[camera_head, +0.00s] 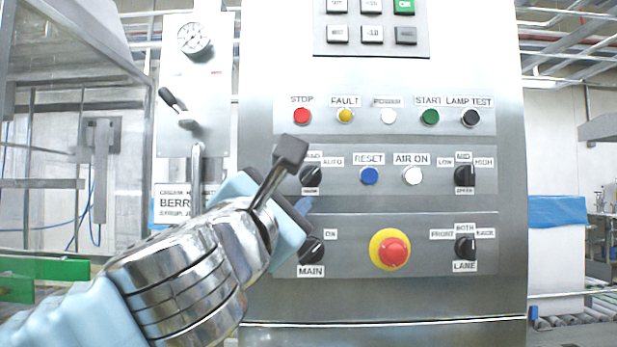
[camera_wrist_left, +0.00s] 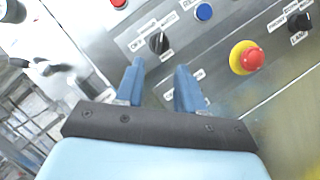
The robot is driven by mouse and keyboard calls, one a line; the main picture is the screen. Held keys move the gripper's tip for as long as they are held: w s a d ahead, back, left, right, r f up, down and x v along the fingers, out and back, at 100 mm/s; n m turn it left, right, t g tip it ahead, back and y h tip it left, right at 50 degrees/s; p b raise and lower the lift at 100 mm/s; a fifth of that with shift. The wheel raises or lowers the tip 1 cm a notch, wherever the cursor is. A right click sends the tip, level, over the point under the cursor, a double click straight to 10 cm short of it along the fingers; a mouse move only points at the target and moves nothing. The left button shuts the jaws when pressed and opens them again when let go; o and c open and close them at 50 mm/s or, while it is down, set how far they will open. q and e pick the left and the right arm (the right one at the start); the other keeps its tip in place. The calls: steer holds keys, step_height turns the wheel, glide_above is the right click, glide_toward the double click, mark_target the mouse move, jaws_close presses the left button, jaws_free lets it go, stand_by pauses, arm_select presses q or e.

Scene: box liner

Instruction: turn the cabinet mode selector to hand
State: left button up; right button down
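The mode selector (camera_head: 313,175) is a black rotary knob on the cabinet's middle control row. An AUTO label sits at its upper right. The label above it is partly covered by my left arm's parts, and another label is below. The knob also shows in the left wrist view (camera_wrist_left: 158,43), just beyond the fingertips; which way it points is hard to tell. My left gripper (camera_head: 303,206) is in front of the panel, just below the selector. In the wrist view its two blue fingers (camera_wrist_left: 160,72) are apart with nothing between them. My right gripper is out of view.
The black MAIN knob (camera_head: 311,250) is close below the gripper. A red emergency stop on a yellow ring (camera_head: 390,250) and the blue RESET button (camera_head: 369,176) are to the right. A lever handle (camera_head: 178,107) and gauge (camera_head: 194,38) are on the left.

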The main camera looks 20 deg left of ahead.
mark_target(311, 175)
arm_select(q)
steer(key=p+x, duration=0.1)
steer(key=x, duration=0.8)
steer(key=shift+w+p, duration=0.25)
steer(key=shift+p, duration=0.05)
jaws_close()
